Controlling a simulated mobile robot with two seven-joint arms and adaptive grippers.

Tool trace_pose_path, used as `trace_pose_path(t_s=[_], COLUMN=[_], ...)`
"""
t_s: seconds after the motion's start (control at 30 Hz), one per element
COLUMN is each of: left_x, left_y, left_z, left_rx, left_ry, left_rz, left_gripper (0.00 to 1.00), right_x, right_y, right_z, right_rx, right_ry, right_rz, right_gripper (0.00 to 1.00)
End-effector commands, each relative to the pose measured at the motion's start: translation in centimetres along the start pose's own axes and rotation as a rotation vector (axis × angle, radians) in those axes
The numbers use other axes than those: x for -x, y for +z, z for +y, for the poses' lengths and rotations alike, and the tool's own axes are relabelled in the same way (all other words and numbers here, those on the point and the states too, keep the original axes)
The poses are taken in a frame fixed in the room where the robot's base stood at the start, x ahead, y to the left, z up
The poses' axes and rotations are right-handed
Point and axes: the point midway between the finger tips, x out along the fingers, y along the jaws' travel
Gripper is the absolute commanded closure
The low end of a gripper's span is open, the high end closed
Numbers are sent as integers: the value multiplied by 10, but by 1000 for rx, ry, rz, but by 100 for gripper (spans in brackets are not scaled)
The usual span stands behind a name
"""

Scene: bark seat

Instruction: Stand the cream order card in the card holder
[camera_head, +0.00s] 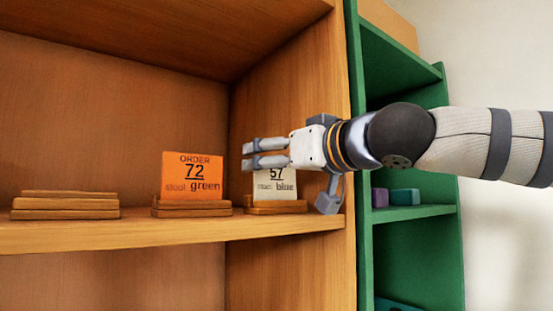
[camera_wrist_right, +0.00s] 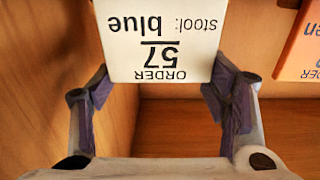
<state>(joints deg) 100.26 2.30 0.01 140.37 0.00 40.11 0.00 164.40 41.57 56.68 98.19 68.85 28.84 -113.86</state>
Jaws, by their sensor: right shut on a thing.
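The cream order card (camera_head: 275,185), marked 57 and stool blue, is upright at the right wooden card holder (camera_head: 275,208). Its lower edge meets the holder in the head view; I cannot tell whether it sits in the slot. My right gripper (camera_head: 247,155) reaches in from the right and covers the card's top. In the right wrist view, its fingers are shut on the side edges of the cream card (camera_wrist_right: 160,40). My left gripper is not in view.
An orange card (camera_head: 192,176), marked 72 and stool green, stands in the middle holder (camera_head: 192,208). An empty-looking holder (camera_head: 65,208) is at the left. The wooden shelf (camera_head: 130,232) ends at a side wall. A green shelf unit (camera_head: 362,250) holds small blocks (camera_head: 404,197).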

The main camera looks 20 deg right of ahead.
Motion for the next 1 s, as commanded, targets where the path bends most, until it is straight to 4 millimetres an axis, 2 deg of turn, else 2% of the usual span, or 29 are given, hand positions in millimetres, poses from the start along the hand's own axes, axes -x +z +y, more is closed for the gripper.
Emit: trace_pose_path(t_s=[0.3, 0.33, 0.43, 0.67, 0.7, 1.0], left_x=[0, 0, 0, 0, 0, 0], left_y=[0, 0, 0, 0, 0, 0], left_z=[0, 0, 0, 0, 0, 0], left_rx=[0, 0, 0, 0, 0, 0], left_ry=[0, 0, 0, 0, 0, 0], left_rz=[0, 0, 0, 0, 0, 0], left_gripper=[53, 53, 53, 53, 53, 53], right_x=[0, 0, 0, 0, 0, 0], right_y=[6, 6, 6, 6, 6, 6], right_z=[0, 0, 0, 0, 0, 1], right_rx=[0, 0, 0, 0, 0, -1], right_ry=[0, 0, 0, 1, 1, 3], right_rz=[0, 0, 0, 0, 0, 0], right_gripper=[51, 29, 7, 7, 0, 0])
